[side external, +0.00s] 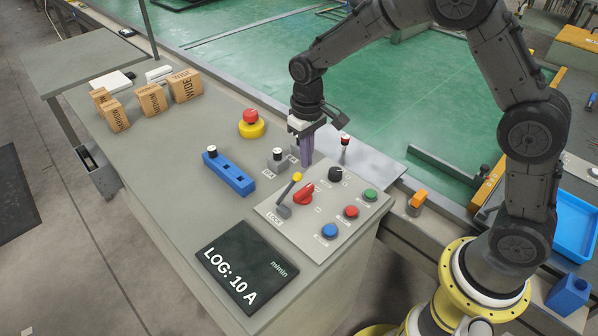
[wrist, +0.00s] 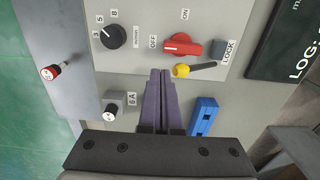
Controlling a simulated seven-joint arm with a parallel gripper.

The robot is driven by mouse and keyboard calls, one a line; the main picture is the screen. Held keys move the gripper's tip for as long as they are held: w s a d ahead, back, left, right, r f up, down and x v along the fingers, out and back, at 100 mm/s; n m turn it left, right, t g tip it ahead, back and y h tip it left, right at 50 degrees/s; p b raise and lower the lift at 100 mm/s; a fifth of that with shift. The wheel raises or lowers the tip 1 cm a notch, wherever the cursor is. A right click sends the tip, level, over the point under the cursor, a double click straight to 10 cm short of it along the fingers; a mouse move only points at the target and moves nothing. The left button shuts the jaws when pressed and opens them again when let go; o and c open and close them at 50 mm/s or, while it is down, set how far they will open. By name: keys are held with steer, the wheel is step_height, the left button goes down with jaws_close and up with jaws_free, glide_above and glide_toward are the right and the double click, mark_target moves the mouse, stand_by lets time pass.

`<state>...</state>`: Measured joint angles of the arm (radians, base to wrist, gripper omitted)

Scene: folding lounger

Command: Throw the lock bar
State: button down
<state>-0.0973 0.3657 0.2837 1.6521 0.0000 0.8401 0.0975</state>
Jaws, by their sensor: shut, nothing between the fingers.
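The lock bar is a dark lever (wrist: 203,66) with a yellow knob (side external: 297,177), also seen in the wrist view (wrist: 181,71). It pivots at a grey block beside the LOCK label (wrist: 230,52) and lies along the red OFF/ON switch (side external: 303,194), which also shows in the wrist view (wrist: 182,47). My gripper (side external: 306,162) is shut and empty, its purple fingers pointing down near the panel's far edge. In the wrist view its fingertips (wrist: 160,73) appear just left of the yellow knob, with a small gap. Their height above the panel is unclear.
A black dial (side external: 335,174) and green, red and blue buttons (side external: 330,231) share the panel. A small grey block marked 6A (side external: 277,160), a blue block (side external: 229,175) and an emergency stop (side external: 251,123) stand nearby. A dark display (side external: 246,266) reads LOG: 10 A.

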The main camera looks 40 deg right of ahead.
mark_target(288, 189)
steer(key=shift+f, duration=0.15)
steer(key=shift+f, duration=1.95)
steer(key=shift+a, duration=0.15)
steer(key=shift+a, duration=0.25)
